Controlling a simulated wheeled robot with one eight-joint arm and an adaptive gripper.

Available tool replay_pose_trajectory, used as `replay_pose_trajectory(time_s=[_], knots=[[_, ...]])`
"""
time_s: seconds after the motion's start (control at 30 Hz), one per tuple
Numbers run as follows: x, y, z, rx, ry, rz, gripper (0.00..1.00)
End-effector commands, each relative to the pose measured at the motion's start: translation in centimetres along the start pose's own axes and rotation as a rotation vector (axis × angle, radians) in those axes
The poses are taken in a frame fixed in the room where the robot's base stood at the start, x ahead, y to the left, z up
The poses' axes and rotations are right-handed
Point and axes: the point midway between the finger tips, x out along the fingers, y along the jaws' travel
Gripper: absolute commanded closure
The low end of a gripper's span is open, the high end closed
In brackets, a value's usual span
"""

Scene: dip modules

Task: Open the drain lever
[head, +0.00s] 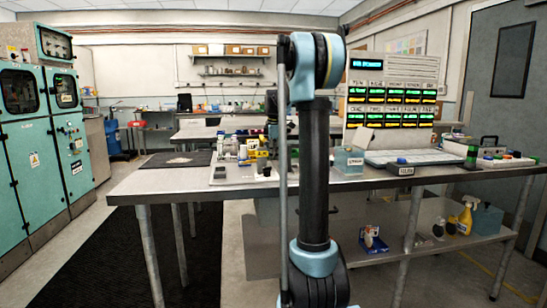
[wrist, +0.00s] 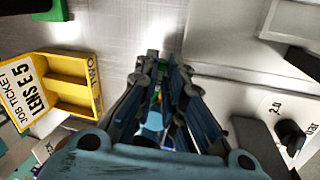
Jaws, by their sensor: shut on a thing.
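In the wrist view my gripper (wrist: 164,80) points down at the bench, its two dark fingers close together. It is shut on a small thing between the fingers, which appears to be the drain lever. The fingers hide nearly all of it; only a thin green and bluish strip shows between them, so its angle cannot be told.
A yellow tray (wrist: 72,84) with a "LENS E 5" job ticket lies left of the fingers. A black knob (wrist: 291,137) on a pale unit stands close on the right. The steel bench (head: 160,182) holds small apparatus, a clear bin (head: 348,161) and a lit label panel (head: 392,95).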

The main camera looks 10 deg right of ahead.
Motion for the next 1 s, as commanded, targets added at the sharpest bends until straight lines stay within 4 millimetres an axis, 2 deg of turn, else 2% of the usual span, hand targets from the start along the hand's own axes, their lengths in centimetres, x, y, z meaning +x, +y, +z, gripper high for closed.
replay_pose_trajectory(time_s=[0.4,0.43,0.5,0.83,1.0], knots=[[0.0,0.2,0.0,-0.006,0.0,0.003,1.0],[0.0,0.2,0.0,-0.006,0.0,0.003,0.84],[0.0,0.1,0.0,-0.006,0.001,0.003,0.7],[-0.1,0.1,-0.1,-0.006,0.001,0.001,0.7],[-1.4,0.1,-0.1,-0.006,0.001,0.001,0.7]])
